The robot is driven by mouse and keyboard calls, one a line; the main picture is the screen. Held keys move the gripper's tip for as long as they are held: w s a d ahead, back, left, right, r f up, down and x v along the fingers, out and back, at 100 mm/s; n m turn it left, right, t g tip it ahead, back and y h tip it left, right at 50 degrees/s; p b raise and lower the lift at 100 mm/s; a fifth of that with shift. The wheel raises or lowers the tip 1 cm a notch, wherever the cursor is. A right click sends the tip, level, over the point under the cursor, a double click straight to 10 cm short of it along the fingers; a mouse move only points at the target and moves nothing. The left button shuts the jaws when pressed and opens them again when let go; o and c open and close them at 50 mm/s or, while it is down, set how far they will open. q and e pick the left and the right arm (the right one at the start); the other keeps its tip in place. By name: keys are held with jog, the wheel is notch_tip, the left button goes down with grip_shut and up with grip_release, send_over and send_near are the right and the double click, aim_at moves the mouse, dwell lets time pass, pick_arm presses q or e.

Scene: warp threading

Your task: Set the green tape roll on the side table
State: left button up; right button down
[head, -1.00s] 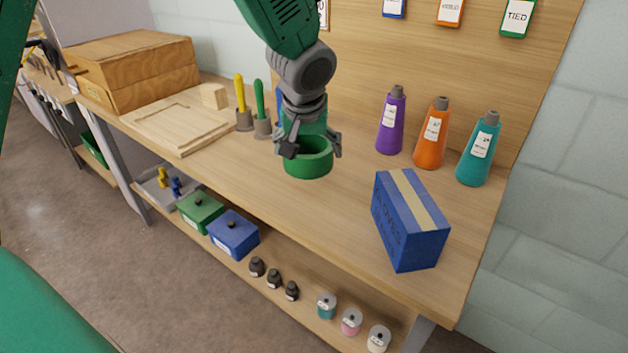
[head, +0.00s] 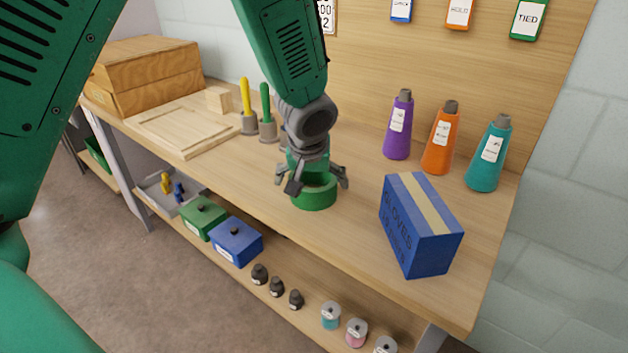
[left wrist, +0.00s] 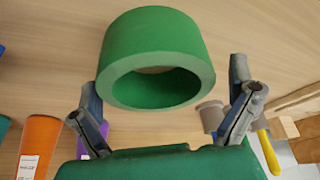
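The green tape roll (head: 314,196) appears to rest on the wooden table (head: 352,258), in the middle, left of the blue box. My left gripper (head: 319,184) is above it with its fingers spread to either side. In the left wrist view, the roll (left wrist: 150,62) lies ahead between the fingers (left wrist: 165,95), with a visible gap on both sides, so the gripper is open. The roll's far side is partly hidden by the gripper in the head view. My right gripper is not in view.
A blue gloves box (head: 422,228) stands right of the roll. Purple, orange (head: 441,138) and teal bottles stand behind. Two brushes (head: 266,115), a wooden board (head: 185,128) and wooden box are at left. Bare table surrounds the roll. A lower shelf holds bins and spools.

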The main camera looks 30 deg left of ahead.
pick_arm(q)
jog(key=shift+a, duration=0.35)
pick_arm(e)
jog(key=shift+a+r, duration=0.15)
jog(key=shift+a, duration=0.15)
pick_arm(q)
jog(key=p+v, duration=0.3)
jog(key=v, duration=0.8)
jog(key=shift+d+r, duration=0.2)
jog(key=shift+r, duration=0.05)
jog(key=shift+s+r, duration=0.15)
jog(key=shift+r, duration=0.2)
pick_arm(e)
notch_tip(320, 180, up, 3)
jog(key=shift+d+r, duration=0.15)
pick_arm(q)
jog(key=shift+d, duration=0.15)
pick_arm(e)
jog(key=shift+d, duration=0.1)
